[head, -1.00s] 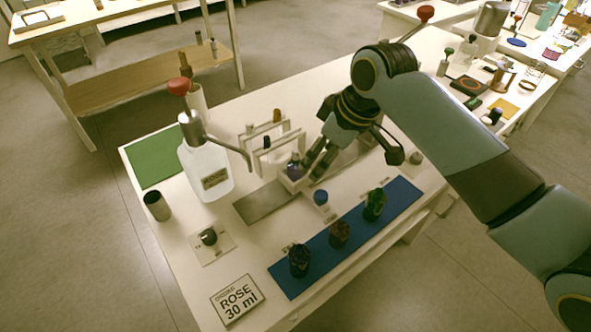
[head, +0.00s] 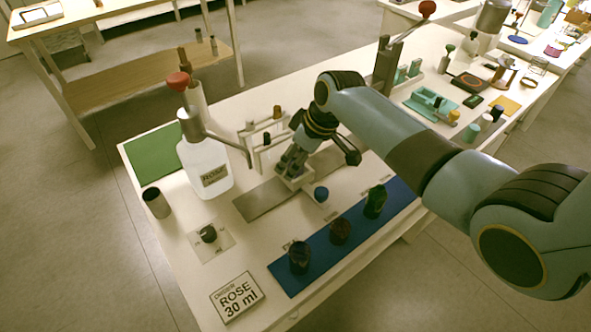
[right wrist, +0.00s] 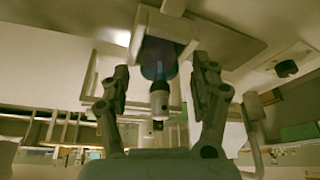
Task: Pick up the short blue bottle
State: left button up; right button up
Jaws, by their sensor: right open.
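My right gripper (head: 290,160) is over the small white holder (head: 296,184) in the middle of the near table. In the right wrist view the open fingers (right wrist: 160,78) stand on both sides of a short blue bottle (right wrist: 157,62) with a pale cap (right wrist: 159,101). A gap shows between each finger and the bottle. The bottle sits in the holder, which shows at the top of that view. In the head view the gripper covers this bottle. My left gripper is not in view.
A large ROSE bottle (head: 205,164) with a pump stands left of the gripper. A blue mat (head: 320,245) with three dark bottles lies in front. A small blue-topped piece (head: 321,194) stands between mat and holder. A white rack (head: 268,137) stands behind.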

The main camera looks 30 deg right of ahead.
jog(key=shift+f, duration=0.1)
jog(key=shift+c, duration=0.2)
jog(key=c, duration=1.3)
